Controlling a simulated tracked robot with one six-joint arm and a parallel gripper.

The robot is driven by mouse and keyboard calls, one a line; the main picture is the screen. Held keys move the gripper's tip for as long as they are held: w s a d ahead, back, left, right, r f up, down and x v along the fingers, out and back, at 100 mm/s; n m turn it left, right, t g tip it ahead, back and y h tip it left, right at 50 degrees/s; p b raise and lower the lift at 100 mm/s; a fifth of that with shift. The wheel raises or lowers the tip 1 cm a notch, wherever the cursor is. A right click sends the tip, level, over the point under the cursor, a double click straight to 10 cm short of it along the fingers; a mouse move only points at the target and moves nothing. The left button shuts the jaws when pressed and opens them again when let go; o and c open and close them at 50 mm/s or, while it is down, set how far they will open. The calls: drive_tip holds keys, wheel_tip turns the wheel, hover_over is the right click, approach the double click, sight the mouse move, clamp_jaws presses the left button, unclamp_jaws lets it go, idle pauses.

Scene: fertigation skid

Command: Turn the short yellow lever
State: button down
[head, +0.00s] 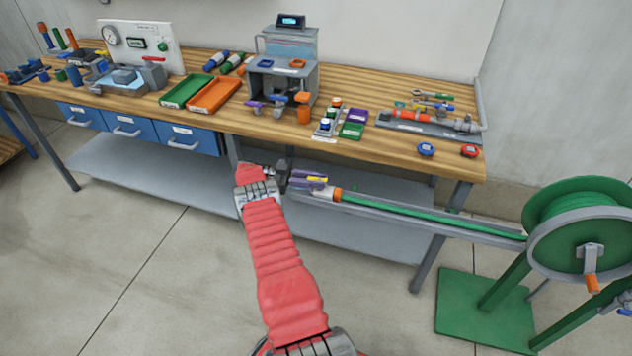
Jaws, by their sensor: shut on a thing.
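My gripper (314,181) is at the end of the red-sleeved arm, in front of the bench's front edge and pointing right. Its purplish fingers are shut on a small yellow piece (318,179), which looks like the short yellow lever. The lever sits by the left end of a green hose (420,215), close to an orange-and-white collar (334,193). The fingers cover part of the lever, and its exact angle is too small to tell.
The hose lies along a grey rail (470,231) running to a green reel (580,225) at the right. The wooden bench (225,125) behind holds trays, a grey valve unit (284,80) and tools. A lower shelf (150,180) is under it. The floor at front left is clear.

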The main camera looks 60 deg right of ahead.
sight(316, 178)
drive_tip(key=shift+d+r+y, duration=0.1)
drive_tip(key=shift+y, duration=0.2)
idle(0.4)
drive_tip(key=c, duration=1.7)
unclamp_jaws()
drive_tip(key=shift+r, duration=4.9)
